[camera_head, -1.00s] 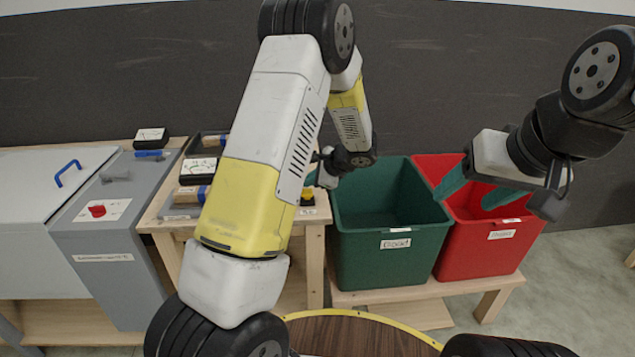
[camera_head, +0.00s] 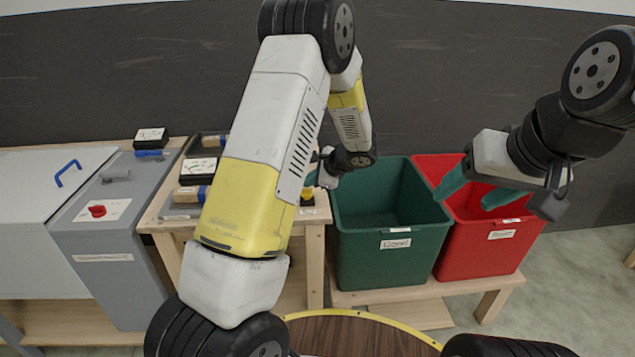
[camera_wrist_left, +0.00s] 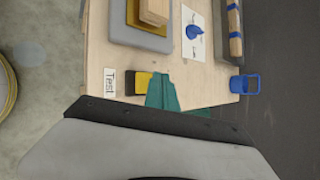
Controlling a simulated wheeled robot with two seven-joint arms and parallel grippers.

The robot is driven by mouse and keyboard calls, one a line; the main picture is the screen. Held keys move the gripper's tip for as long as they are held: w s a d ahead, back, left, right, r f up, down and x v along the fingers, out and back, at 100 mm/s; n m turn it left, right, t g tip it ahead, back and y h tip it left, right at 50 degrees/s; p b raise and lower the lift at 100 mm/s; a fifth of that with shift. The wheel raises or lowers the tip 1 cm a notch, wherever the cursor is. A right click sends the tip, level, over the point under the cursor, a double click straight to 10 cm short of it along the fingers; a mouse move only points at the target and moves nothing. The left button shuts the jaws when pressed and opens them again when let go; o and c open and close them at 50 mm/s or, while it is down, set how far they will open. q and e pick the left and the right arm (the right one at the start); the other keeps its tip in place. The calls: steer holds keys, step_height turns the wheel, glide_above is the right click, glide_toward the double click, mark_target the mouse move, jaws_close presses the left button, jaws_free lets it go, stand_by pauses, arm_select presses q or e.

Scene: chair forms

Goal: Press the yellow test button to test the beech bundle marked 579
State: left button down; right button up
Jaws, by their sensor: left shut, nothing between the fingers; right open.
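The yellow test button (camera_wrist_left: 143,81) sits on a black base beside a "Test" label in the left wrist view. It also shows in the head view (camera_head: 307,193), just right of my left arm. My left gripper (camera_wrist_left: 163,93) is shut and empty, its teal fingers right beside the button; contact cannot be told. In the head view it (camera_head: 313,179) is partly hidden. A beech piece (camera_wrist_left: 155,10) lies on a yellow plate on a grey unit, cut by the frame edge; no 579 mark is readable. My right gripper (camera_head: 474,191) is open over the red bin.
A green bin (camera_head: 392,262) and a red bin (camera_head: 485,262) stand right of the wooden bench (camera_head: 160,212). A grey cabinet (camera_head: 105,235) with a red knob (camera_head: 97,211) stands left. A blue cup-like holder (camera_wrist_left: 244,84) is at the bench edge.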

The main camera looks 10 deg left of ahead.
mark_target(309, 193)
arm_select(q)
steer(key=shift+f, duration=0.2)
steer(key=shift+f, duration=0.25)
steer(key=shift+f, duration=0.95)
stand_by(1.1)
steer(key=shift+r, duration=1.4)
steer(key=shift+r, duration=0.1)
steer(key=shift+r, duration=2.4)
